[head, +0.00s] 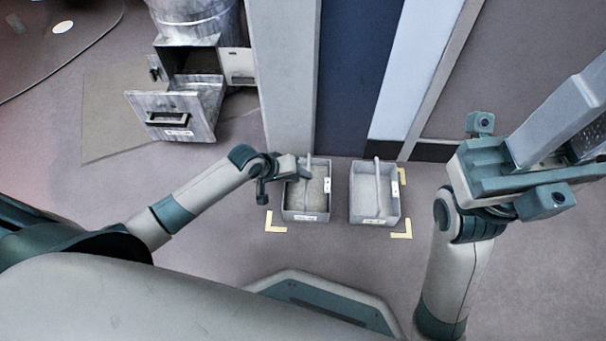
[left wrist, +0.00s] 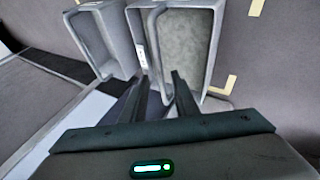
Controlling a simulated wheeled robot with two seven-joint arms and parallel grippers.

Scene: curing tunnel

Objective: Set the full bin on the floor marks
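The full bin (head: 292,217) is a grey open box with a bar handle, holding grainy grey-green material. It stands upright on the floor, left of a similar bin (head: 375,221) that looks empty. Yellow floor marks (head: 276,227) show as corner pieces around the pair, front left, front right (head: 402,234) and back right. The left wrist view also shows one beside the full bin (left wrist: 226,90). My left gripper (head: 303,169) is over the full bin's back end, its fingers (left wrist: 158,84) apart around the handle's line. My right gripper (head: 565,120) is raised at the right, its fingertips cut off.
A metal hopper (head: 190,20) with a pulled-out drawer (head: 180,115) stands at the back left. A grey post (head: 285,80) and dark blue panel (head: 355,70) rise just behind the bins. Floor in front of the bins is clear.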

